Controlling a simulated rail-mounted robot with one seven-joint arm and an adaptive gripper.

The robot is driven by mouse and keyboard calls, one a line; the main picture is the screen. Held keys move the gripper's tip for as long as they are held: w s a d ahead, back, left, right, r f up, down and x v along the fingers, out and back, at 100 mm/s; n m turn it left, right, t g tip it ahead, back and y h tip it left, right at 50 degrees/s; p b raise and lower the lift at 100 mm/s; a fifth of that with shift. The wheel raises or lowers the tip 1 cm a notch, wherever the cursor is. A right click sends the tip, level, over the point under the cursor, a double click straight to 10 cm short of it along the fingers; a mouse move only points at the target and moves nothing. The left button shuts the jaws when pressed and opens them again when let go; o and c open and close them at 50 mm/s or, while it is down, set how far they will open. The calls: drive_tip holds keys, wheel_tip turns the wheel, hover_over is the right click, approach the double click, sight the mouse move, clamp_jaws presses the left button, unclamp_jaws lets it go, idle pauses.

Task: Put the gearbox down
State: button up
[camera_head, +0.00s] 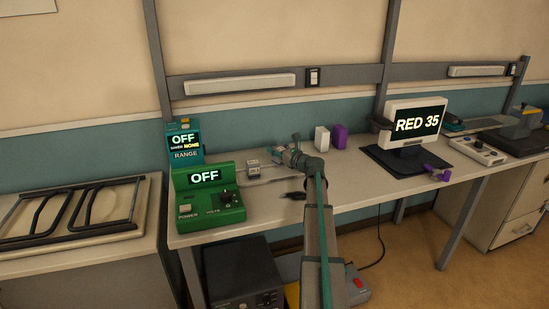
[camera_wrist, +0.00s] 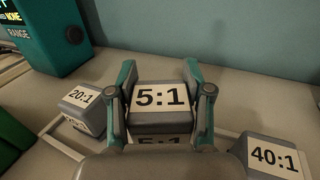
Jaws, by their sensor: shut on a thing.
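My gripper (camera_wrist: 160,76) is shut on a grey block-shaped gearbox (camera_wrist: 161,97) labelled 5:1, one finger on each side. The label faces up, and a second 5:1 label shows on its near side. I cannot tell whether it touches the bench. A grey gearbox marked 20:1 (camera_wrist: 84,106) stands to the left, and one marked 40:1 (camera_wrist: 275,158) to the right, both apart from my fingers. In the head view my gripper (camera_head: 288,157) is over the bench, right of a small grey gearbox (camera_head: 253,167); its held gearbox is hard to make out.
A green meter (camera_head: 208,198) reading OFF and a teal range box (camera_head: 184,142) stand at the bench's left. White and purple boxes (camera_head: 322,138) (camera_head: 339,135) are behind my gripper. A monitor (camera_head: 415,122) reading RED 35 stands right. Bench (camera_head: 375,188) right of my arm is fairly clear.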

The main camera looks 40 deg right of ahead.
drive_tip(key=shift+w+a+f, duration=0.15)
drive_tip(key=shift+w+f, duration=0.05)
drive_tip(key=shift+f, duration=0.8)
drive_tip(key=shift+w+a+f, duration=0.1)
drive_tip(key=shift+w+f, duration=0.05)
drive_tip(key=shift+f, duration=0.85)
drive_tip(key=shift+f, duration=0.1)
drive_tip(key=o, duration=1.4)
drive_tip(key=s, duration=1.2)
drive_tip(key=shift+d+b, duration=0.25)
drive_tip(key=shift+b, duration=0.05)
